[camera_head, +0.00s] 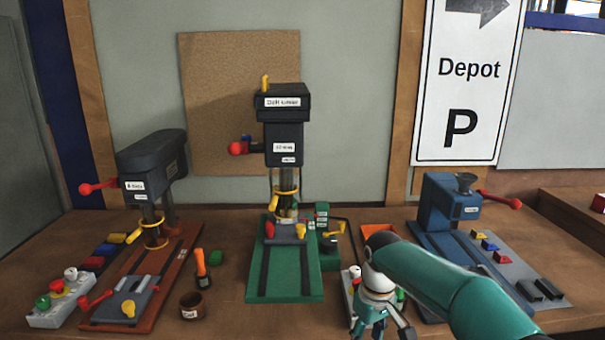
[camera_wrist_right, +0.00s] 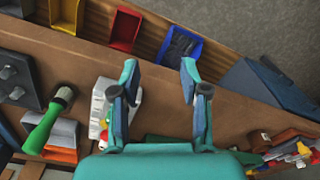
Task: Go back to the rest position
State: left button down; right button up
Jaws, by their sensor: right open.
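My right arm comes in from the lower right of the head view. Its gripper (camera_head: 381,329) points down over the front of the bench, right of the green-based drill press (camera_head: 284,270). In the right wrist view the gripper (camera_wrist_right: 159,70) is open, with its two fingers apart and nothing between them. A white box with coloured buttons (camera_wrist_right: 100,108) shows beside the left finger there. In the head view the gripper partly hides that box. My left gripper is in neither view.
A drill press with an orange-brown base (camera_head: 150,275) stands at left, and a blue machine (camera_head: 450,210) at right behind my arm. A screwdriver (camera_head: 201,268) and a small brown pot (camera_head: 190,305) sit between the presses. Red (camera_wrist_right: 124,28) and blue (camera_wrist_right: 180,45) bins show in the wrist view.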

jog(key=s+a+f+m+y, duration=0.1)
jog(key=s+f, duration=0.3)
jog(key=f, duration=0.6)
jog(key=s+a+f+m+y, duration=0.1)
jog(key=s+f, duration=0.3)
jog(key=f, duration=0.6)
jog(key=s+f+m, duration=0.2)
jog(key=s+f, duration=0.3)
jog(key=s, duration=0.5)
jog(key=s+f+m+y, duration=0.1)
jog(key=s+f+m, duration=0.2)
jog(key=s, duration=0.6)
jog(key=shift+s+d+f+m+y, duration=0.3)
jog(key=shift+s+d+f, duration=0.1)
jog(key=shift+f, duration=0.5)
